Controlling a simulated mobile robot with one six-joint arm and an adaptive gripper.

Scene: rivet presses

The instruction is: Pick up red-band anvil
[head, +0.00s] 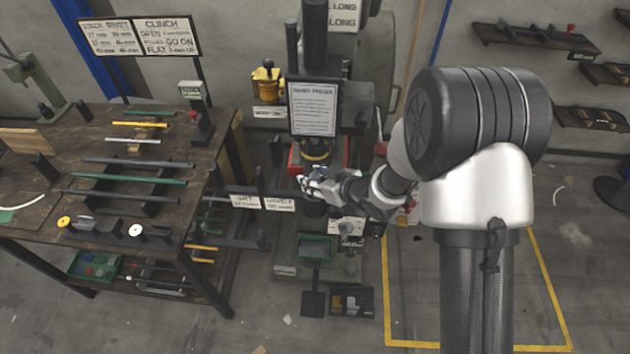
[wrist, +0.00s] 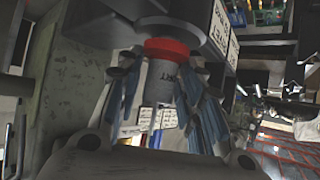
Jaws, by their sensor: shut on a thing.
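The red-band anvil (wrist: 161,78) is a grey cylinder with a red band around its upper part in the wrist view. Its upper end meets a dark block of the press (wrist: 110,25). I cannot tell whether it is still seated there. My gripper (wrist: 160,92) has its blue-padded fingers on both sides of the anvil and is shut on it. In the head view my gripper (head: 314,186) is at the front of the rivet press (head: 315,20), below its printed sign. The anvil cannot be made out there, hidden by the gripper.
A workbench (head: 60,150) with rods and small tools stands at the left. A yellow part (head: 266,82) sits on a holder left of the press. A green tray (head: 316,248) is below the gripper. Wall shelves (head: 535,38) are at the right. Yellow-marked floor (head: 400,290) is clear.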

